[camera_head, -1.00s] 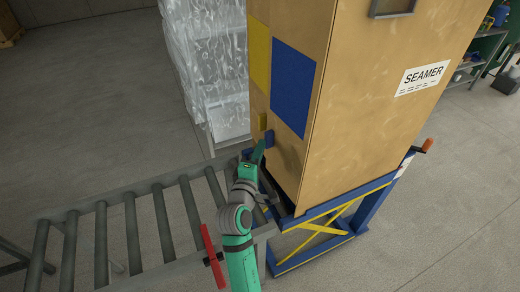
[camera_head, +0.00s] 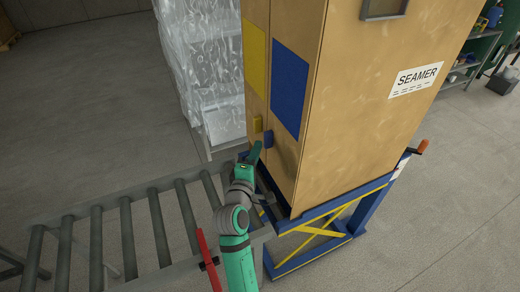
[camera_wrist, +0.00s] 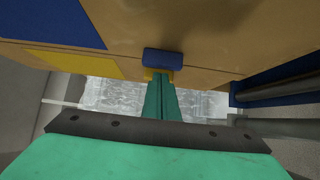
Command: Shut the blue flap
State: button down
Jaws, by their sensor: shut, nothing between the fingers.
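The blue flap (camera_head: 290,88) is the part of the big tan cabinet's left face with a blue square. A small blue handle (camera_head: 268,135) sits low on it and also shows in the wrist view (camera_wrist: 163,59). The flap looks about flush with the face; any small gap is hard to tell. My gripper (camera_head: 255,151) is shut and empty, just left of and below the blue handle. In the wrist view its green fingers (camera_wrist: 161,98) point towards the handles, their tips close to the blue one; contact cannot be told.
A yellow square (camera_head: 255,57) and a yellow handle (camera_head: 257,123) are on the neighbouring left part of the face. A roller conveyor (camera_head: 130,235) runs at lower left. A wrapped stack (camera_head: 203,70) stands behind. The cabinet rests on a blue frame (camera_head: 330,240).

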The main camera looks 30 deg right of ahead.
jog(key=s+a, duration=0.5)
jog(key=a, duration=0.6)
jog(key=shift+s, duration=0.3)
jog(key=s+a+f+t+y, duration=0.3)
jog(key=s+a+f+y, duration=0.75)
jog(key=a+f, duration=0.6)
jog(key=s+a+m+y, duration=0.1)
jog(key=s+m, duration=0.3)
jog(key=s, duration=0.7)
jog(key=s+a+r+m+y, duration=0.1)
jog(key=s+a+m, duration=0.3)
jog(key=s, duration=0.7)
jog(key=shift+s+a+r+y, duration=0.2)
jog(key=shift+s+a+y, duration=0.1)
jog(key=shift+s+y, duration=0.15)
